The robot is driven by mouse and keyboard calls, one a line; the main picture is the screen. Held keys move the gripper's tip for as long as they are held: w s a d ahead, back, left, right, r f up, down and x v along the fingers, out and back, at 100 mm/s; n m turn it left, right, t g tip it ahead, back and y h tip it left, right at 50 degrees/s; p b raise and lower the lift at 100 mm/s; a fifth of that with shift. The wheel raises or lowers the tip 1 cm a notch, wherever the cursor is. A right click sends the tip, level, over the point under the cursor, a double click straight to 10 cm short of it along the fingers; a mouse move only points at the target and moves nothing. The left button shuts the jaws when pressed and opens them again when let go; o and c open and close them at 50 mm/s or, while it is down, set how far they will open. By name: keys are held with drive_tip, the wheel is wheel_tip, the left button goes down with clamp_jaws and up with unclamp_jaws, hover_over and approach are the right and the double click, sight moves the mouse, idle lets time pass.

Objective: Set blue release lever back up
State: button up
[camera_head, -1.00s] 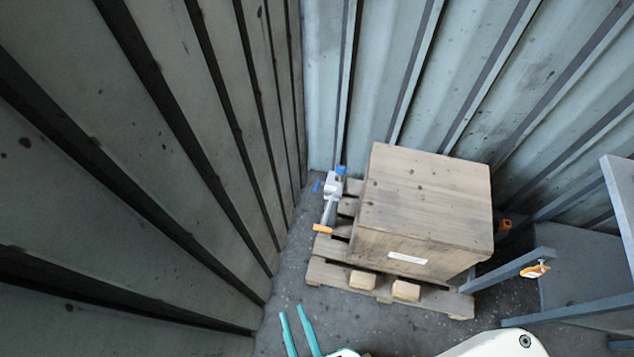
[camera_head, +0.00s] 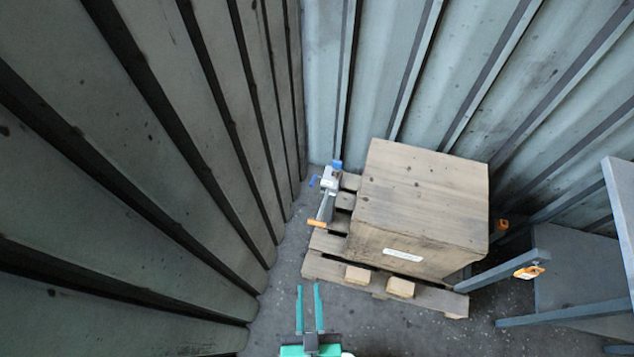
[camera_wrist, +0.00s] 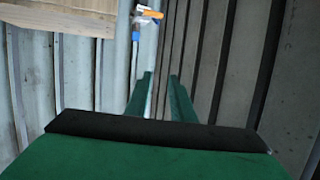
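A grey and white clamp-like device (camera_head: 328,184) stands at the left edge of the wooden pallet. My gripper (camera_head: 309,286) is open and empty, with teal fingers apart, in front of the pallet and short of the device. In the wrist view, my gripper (camera_wrist: 160,76) has the device's blue part (camera_wrist: 136,36) beyond the left fingertip. The lever's exact tilt is too small to tell.
A large wooden crate (camera_head: 420,195) sits on the pallet (camera_head: 335,269), right of the device. Corrugated walls (camera_head: 150,180) close in on the left and behind. A grey metal frame (camera_head: 505,271) with orange tags stands at the right. Bare floor lies around my gripper.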

drive_tip(key=w+a+f, duration=0.1)
drive_tip(key=w+f, duration=0.7)
drive_tip(key=m+g+h, duration=0.2)
drive_tip(key=m+h, duration=0.1)
drive_tip(key=h, duration=0.2)
approach(310, 184)
drive_tip(key=shift+m, duration=0.3)
drive_tip(key=x, duration=1.1)
drive_tip(key=shift+d+f, duration=0.15)
drive_tip(key=shift+d, duration=0.1)
drive_tip(key=shift+c, duration=0.4)
drive_tip(key=shift+a, duration=0.1)
clamp_jaws()
